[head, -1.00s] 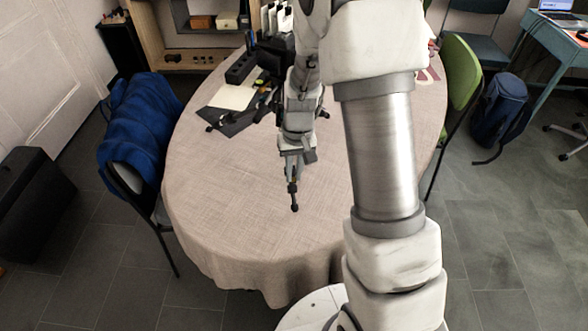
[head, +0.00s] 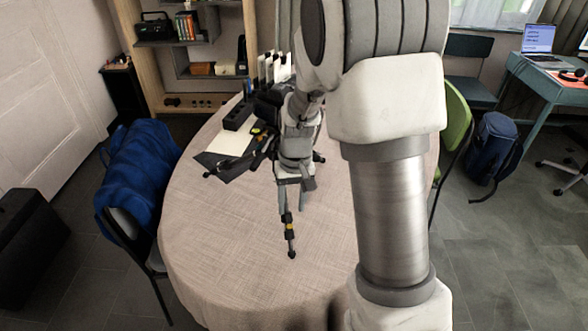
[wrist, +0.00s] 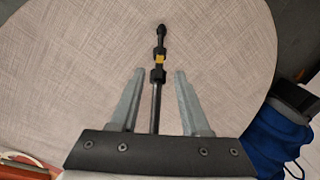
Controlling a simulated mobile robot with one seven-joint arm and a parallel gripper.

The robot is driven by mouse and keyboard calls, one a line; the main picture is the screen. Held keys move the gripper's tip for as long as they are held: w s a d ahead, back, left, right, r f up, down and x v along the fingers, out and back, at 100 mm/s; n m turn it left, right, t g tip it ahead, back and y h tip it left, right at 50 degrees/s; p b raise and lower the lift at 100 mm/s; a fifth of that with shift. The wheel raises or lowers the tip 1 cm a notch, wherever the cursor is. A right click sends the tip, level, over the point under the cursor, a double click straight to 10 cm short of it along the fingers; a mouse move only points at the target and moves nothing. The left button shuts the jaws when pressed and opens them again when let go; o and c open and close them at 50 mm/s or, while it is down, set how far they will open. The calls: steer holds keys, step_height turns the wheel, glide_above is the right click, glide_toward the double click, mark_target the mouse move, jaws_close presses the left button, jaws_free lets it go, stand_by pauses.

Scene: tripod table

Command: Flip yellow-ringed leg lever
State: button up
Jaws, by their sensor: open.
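A dark tripod lies or stands on the cloth-covered table, partly hidden behind my arm in the head view. One leg (head: 291,240) points toward the table's near edge, with a yellow ring (head: 290,227) on it. In the wrist view the same leg (wrist: 157,90) runs between my fingers, with its yellow ring (wrist: 159,59) and dark clamps beyond the fingertips. My gripper (wrist: 159,72) is open, with a finger on each side of the leg and a gap to both. In the head view my gripper (head: 290,208) hangs over this leg.
The oval table (head: 215,240) has bare cloth at its near left. A dark mat with white paper (head: 230,143) and a black holder (head: 238,116) lie at the back left. A chair with a blue jacket (head: 146,175) stands left, a green chair (head: 458,110) right.

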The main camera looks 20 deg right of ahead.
step_height(320, 180, up, 12)
steer(key=p, duration=0.1)
steer(key=shift+d+f, duration=0.2)
steer(key=shift+d, duration=0.2)
steer(key=shift+w, duration=0.1)
